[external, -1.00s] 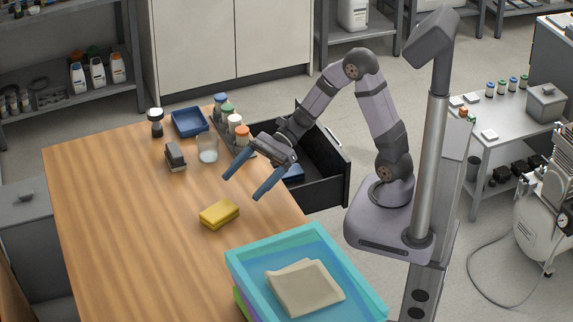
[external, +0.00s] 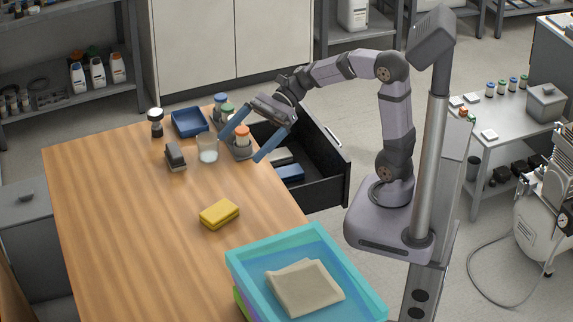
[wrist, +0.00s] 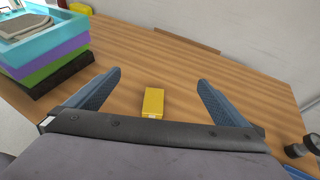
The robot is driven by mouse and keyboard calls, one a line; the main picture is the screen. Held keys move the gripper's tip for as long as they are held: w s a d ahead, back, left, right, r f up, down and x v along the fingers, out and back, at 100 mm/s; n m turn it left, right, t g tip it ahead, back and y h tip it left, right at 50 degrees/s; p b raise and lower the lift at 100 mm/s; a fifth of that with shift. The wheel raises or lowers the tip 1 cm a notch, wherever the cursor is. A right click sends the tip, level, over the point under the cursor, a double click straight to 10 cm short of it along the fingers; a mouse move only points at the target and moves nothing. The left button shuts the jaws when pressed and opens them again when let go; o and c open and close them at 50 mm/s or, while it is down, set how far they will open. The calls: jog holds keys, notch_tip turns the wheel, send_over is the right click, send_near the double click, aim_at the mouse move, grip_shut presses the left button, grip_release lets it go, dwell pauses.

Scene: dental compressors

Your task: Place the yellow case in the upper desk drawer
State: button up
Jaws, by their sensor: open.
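The yellow case (external: 219,214) lies flat on the wooden desk, left of the stacked trays. In the wrist view a yellow block, apparently the case (wrist: 153,102), shows ahead between my fingers, beyond their reach. My gripper (external: 248,146) is open and empty, raised above the far right part of the desk, away from the case. The desk drawer (external: 325,190) is pulled out at the desk's right side. Inside it lie a blue item (external: 289,173) and a pale item (external: 279,156). Part of the drawer is hidden behind my arm.
Stacked trays, turquoise on top (external: 345,268), hold a beige cloth (external: 304,287) at the front right. The desk's left is clear.

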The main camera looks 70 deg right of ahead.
jog(key=w+a+f+n+t+h+p, duration=0.25)
jog(key=w+a+n+h, duration=0.2)
jog(key=w, duration=0.45)
notch_tip(320, 180, up, 4)
jog(key=f+n+t+h+p, duration=0.1)
jog(key=n+t+h+p, duration=0.3)
jog(key=n+h, duration=0.95)
send_over(216, 211)
jog(key=s+a+b, duration=0.1)
jog(key=s, duration=0.1)
jog(key=shift+t, duration=0.45)
jog(key=f, duration=0.9)
jog(key=shift+s+f, duration=0.1)
jog(key=shift+s, duration=0.1)
jog(key=shift+f, duration=2.65)
notch_tip(216, 211, down, 3)
jog(key=shift+f, duration=0.1)
jog(key=shift+x, duration=1.05)
jog(key=shift+w+d+y, duration=0.1)
jog(key=shift+w+y, duration=0.2)
jog(key=shift+w, duration=0.15)
